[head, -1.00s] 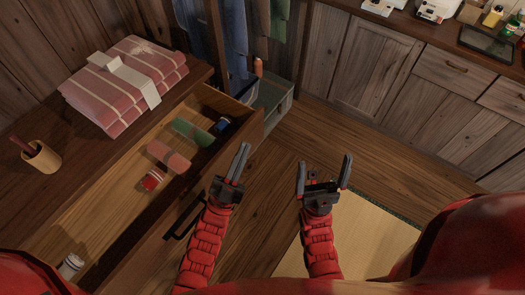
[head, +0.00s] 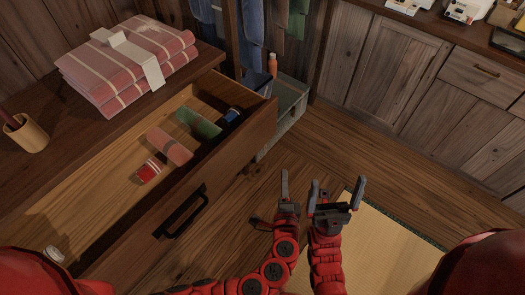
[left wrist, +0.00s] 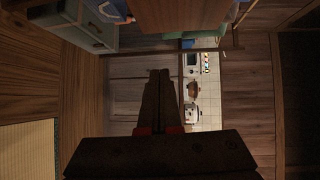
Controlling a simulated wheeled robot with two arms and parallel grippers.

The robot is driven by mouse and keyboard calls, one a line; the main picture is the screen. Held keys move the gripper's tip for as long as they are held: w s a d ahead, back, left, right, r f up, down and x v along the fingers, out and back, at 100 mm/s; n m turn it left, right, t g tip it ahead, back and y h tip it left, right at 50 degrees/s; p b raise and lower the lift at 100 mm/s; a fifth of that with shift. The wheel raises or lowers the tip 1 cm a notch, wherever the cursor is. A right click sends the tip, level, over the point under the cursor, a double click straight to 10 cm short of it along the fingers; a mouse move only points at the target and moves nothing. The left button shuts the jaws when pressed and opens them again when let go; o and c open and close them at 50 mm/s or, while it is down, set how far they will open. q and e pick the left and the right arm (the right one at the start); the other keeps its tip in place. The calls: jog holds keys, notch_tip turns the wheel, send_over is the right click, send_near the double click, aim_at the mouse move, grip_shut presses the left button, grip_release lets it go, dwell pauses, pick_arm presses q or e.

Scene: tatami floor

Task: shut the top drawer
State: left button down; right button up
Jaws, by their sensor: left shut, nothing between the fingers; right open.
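The top drawer (head: 235,150) of the dark wooden chest is pulled open in the head view. Its front panel carries a black bar handle (head: 182,212). My left gripper (head: 285,178) is shut and empty. In the head view it appears right of the drawer front, apart from the handle. Its closed fingers (left wrist: 159,78) also show in the left wrist view, with nothing between them. My right gripper (head: 337,190) is open and empty, just right of the left one, over the floor near the tatami.
Inside the drawer are rolled cloths, green (head: 198,123) and pink (head: 169,146), and a red item (head: 149,171). Folded striped cloth (head: 125,65) and a pen cup (head: 28,134) sit on top.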

pick_arm(q)
jog(key=w+a+r+y, duration=0.1)
jog(key=w, duration=0.2)
jog(key=w+a+n+y+p, duration=0.1)
jog(key=w+a, duration=0.1)
jog(key=w, duration=0.1)
jog(key=w+a+r+t+p, duration=0.1)
jog(key=w+a, duration=0.1)
jog(key=w, duration=0.2)
jog(key=shift+r+n+y, duration=0.35)
jog(key=shift+n+y, duration=0.05)
jog(key=shift+w+a+p, duration=0.3)
jog(key=shift+w+a, duration=0.15)
jog(key=shift+a, duration=0.05)
